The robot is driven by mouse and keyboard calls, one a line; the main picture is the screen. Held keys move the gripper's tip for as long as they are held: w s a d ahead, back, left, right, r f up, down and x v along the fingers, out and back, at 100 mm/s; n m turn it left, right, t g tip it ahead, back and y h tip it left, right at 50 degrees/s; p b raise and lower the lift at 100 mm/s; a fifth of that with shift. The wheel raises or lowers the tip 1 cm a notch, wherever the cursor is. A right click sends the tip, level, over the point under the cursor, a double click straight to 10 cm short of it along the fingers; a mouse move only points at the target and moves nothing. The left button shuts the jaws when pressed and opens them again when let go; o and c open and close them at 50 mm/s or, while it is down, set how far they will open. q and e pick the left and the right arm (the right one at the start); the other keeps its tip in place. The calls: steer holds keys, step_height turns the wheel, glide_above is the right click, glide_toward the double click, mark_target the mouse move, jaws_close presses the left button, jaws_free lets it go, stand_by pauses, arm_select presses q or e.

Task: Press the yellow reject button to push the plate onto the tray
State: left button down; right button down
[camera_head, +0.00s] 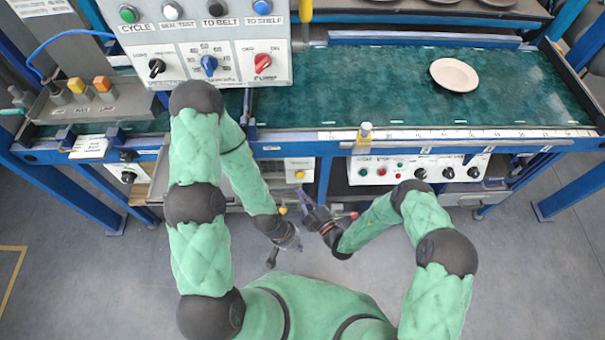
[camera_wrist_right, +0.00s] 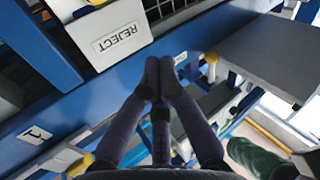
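The yellow reject button (camera_head: 300,174) sits on a small white box (camera_head: 297,163) under the belt's front edge. In the right wrist view the box carries a REJECT label (camera_wrist_right: 120,38). My right gripper (camera_head: 303,193) is just below the box in the head view, its fingers pointing up towards it. In the wrist view its fingertips (camera_wrist_right: 160,66) are together, empty, and apart from the box. My left gripper (camera_head: 271,258) hangs lower; its fingers are too small to read. A pale round plate (camera_head: 455,74) lies on the green belt (camera_head: 350,85). I cannot identify the tray for certain.
A control panel (camera_head: 205,45) with knobs and buttons stands at the upper left. Another white panel (camera_head: 415,169) hangs under the belt, right of the reject box. A grey flat surface (camera_wrist_right: 270,55) lies right of my right fingers. Blue frame legs flank the clear floor.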

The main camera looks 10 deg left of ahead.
mark_target(300, 175)
stand_by(0.3)
steer(key=shift+w+a+f+b, duration=0.35)
steer(key=shift+w+f+b, duration=0.4)
steer(key=shift+w+b, duration=0.4)
steer(key=shift+w+a+f+b, duration=0.4)
steer(key=shift+w+f+b, duration=0.3)
steer(key=shift+w+b, duration=0.4)
steer(key=shift+w+a+f+b, duration=0.35)
steer(key=shift+w+f+b, duration=0.5)
steer(key=shift+w, duration=0.5)
steer(key=shift+r, duration=0.1)
steer(key=shift+w, duration=0.15)
steer(key=shift+w+a+f+b, duration=0.1)
steer(key=shift+w+f+b, duration=0.1)
steer(key=shift+b, duration=0.15)
